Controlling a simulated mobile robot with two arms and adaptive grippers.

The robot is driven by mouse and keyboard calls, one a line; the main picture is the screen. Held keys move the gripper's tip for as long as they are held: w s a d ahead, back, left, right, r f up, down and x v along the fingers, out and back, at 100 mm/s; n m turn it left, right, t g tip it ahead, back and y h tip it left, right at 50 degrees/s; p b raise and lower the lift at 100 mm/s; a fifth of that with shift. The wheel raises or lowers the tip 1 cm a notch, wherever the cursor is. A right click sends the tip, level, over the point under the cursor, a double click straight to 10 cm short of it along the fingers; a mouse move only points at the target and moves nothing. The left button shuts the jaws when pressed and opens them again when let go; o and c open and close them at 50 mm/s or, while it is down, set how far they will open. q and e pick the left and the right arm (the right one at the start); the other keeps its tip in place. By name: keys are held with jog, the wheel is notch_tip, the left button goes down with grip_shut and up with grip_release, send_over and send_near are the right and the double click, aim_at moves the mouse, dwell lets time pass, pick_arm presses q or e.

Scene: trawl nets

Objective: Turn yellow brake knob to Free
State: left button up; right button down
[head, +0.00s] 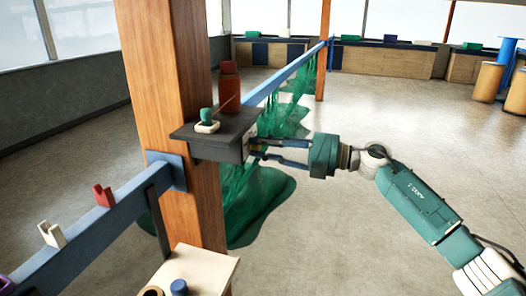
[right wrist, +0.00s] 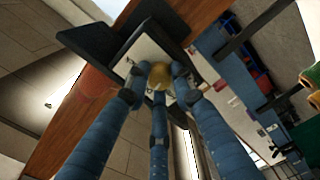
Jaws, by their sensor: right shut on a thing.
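The yellow brake knob (right wrist: 159,75) shows in the right wrist view, in front of a pale plate (right wrist: 146,50) on the dark brake box. My right gripper (head: 262,149) reaches in from the right in the head view, its blue fingers at the right face of the dark box (head: 216,152). In the right wrist view its fingertips close around the knob from several sides. The fingers hide part of the knob and plate, and I cannot read any Free mark or tell the knob's setting. My left gripper is not in view.
A blue rail (head: 290,75) carries green netting (head: 262,195). A pale table (head: 205,272) stands below. Floor to the right is clear.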

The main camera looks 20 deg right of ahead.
jog(key=shift+n+b, duration=3.05)
jog(key=shift+n, duration=1.65)
jog(key=shift+d+r, duration=0.1)
jog(key=shift+r, duration=0.05)
jog(key=c, duration=1.6)
grip_release()
jog(key=shift+o, duration=0.3)
jog(key=shift+w, duration=0.1)
jog(key=v, duration=1.2)
